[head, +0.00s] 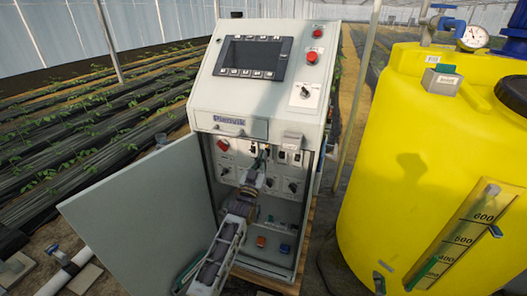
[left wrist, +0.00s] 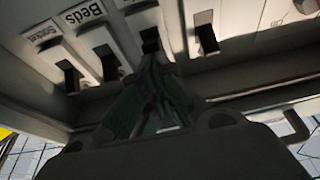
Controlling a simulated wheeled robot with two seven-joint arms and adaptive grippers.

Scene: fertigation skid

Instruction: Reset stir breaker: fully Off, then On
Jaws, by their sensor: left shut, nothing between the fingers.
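The open cabinet (head: 205,150) holds a row of small black breaker switches below its front lip. Two breakers (head: 289,156) show to the right of my left gripper (head: 262,158), which reaches into the cabinet at that row. In the left wrist view, my left gripper (left wrist: 152,72) is shut and empty, its green fingertips at or very near a dark breaker lever (left wrist: 150,40). I cannot tell whether they touch. The label of that breaker is mostly hidden, so I cannot read "stir". A breaker labelled "Beds" (left wrist: 105,62) is beside it. My right gripper is not in view.
The open cabinet door (head: 145,205) stands to the left of my left arm. A red knob (head: 223,145) and a rotary knob (head: 293,186) flank the gripper. A yellow tank (head: 400,150) stands at the right.

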